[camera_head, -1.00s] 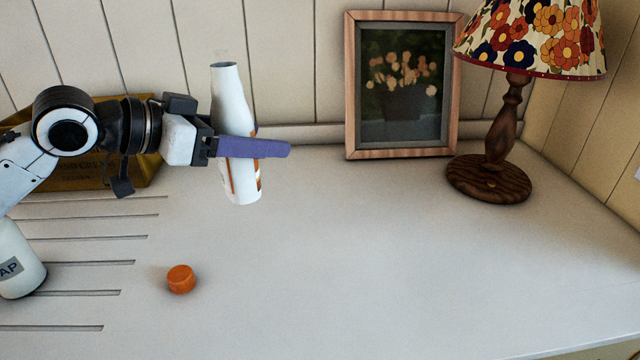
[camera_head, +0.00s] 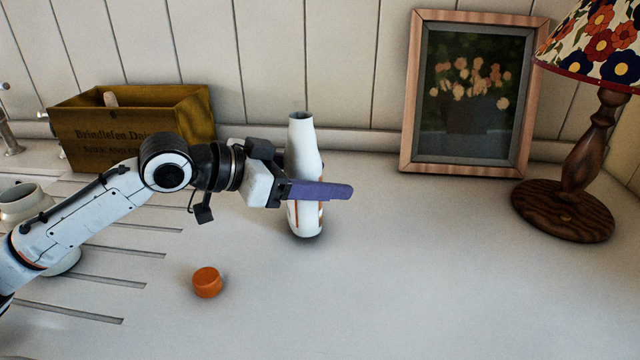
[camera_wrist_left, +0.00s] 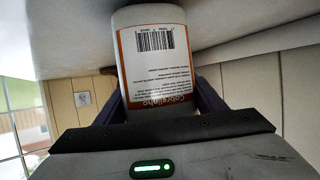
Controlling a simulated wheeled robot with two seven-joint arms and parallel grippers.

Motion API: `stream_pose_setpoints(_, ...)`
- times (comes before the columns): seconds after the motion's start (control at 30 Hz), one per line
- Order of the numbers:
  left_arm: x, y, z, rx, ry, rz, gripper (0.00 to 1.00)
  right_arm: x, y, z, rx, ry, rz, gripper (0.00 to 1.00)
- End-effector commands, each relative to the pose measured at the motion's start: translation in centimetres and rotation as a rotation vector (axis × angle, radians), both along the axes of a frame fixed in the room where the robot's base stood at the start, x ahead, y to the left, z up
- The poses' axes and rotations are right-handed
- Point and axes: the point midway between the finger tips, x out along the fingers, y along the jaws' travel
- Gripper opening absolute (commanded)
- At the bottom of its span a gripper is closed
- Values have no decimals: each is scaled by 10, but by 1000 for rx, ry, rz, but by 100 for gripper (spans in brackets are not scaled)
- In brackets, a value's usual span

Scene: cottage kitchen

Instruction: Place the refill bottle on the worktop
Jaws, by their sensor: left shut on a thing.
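The refill bottle (camera_head: 303,150) is white with orange markings and an open, capless neck. It stands close to upright on or just above the worktop (camera_head: 400,270); I cannot tell whether its base touches. My left gripper (camera_head: 318,190) is shut on the bottle's body, with one purple finger across its front. In the left wrist view the bottle (camera_wrist_left: 155,60) shows its label and barcode upside down between the two fingers. An orange cap (camera_head: 207,282) lies on the worktop nearer to me. My right gripper is not in view.
A wooden crate (camera_head: 135,130) stands at the back left, behind my arm. A framed flower picture (camera_head: 412,100) leans at the back wall and a lamp (camera_head: 575,215) stands at the right. The worktop's front middle and right are clear. Drain grooves run at the left.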

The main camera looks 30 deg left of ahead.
Motion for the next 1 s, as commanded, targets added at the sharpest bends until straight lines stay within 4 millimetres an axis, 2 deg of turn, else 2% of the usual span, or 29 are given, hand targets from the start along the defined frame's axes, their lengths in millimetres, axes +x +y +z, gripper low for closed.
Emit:
stream_pose_setpoints(0.07, 0, 0, -8, -2, -2, 1, 32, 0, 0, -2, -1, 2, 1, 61)
stream_pose_setpoints(0.4, 0, 0, -10, -1, -3, 1, 32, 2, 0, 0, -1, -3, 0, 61)
stream_pose_setpoints(0.43, 0, 0, -11, 0, -1, 1, 69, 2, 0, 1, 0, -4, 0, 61)
stream_pose_setpoints(0.5, 0, 0, -10, 0, -1, 1, 80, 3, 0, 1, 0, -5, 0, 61)
stream_pose_setpoints(0.53, 0, 0, -10, 0, -1, 1, 82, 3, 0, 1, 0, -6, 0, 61)
stream_pose_setpoints(0.87, 0, 0, -7, 0, -2, 1, 82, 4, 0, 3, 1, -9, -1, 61)
stream_pose_setpoints(1.0, -1, 0, 3, 0, 1, -15, 82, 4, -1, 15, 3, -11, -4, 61)
